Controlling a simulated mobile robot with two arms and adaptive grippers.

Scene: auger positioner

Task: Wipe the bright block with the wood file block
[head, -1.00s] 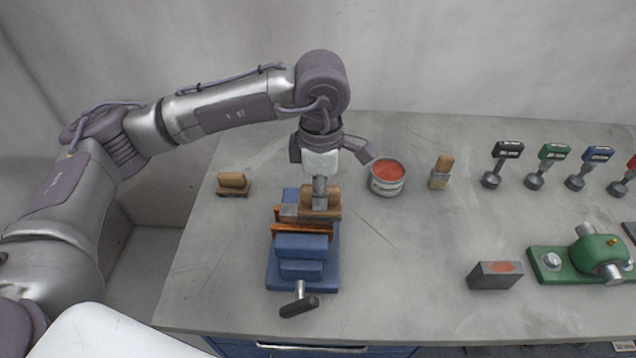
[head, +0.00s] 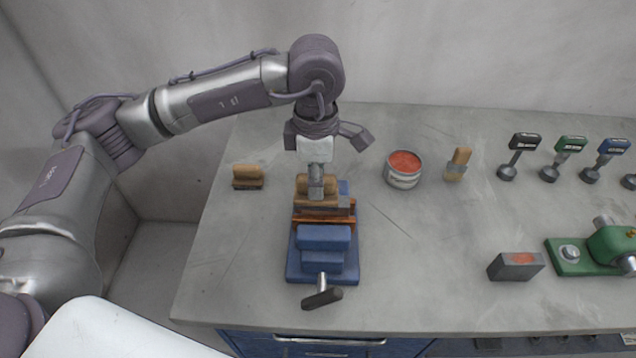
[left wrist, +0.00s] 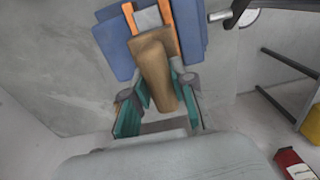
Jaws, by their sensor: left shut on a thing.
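The blue vise (head: 326,236) stands on the bench with orange-brown jaw faces. A light grey block, the bright block (head: 343,202), sits between the jaws and shows to the right of the wood; it also shows in the left wrist view (left wrist: 148,18). My left gripper (head: 316,192) points down over the vise, shut on the tan wood file block (head: 303,185). The wood lies over the left part of the grey block; contact is hard to tell. In the left wrist view the wood (left wrist: 152,68) sits between the fingers. My right gripper is not in view.
A wooden brush-like block (head: 248,176) lies at the left. A can of red paste (head: 404,170) and a wood-handled brush (head: 458,165) stand to the right. A grey block with a red patch (head: 516,266) lies nearer the front. The vise handle (head: 322,297) sticks out forward.

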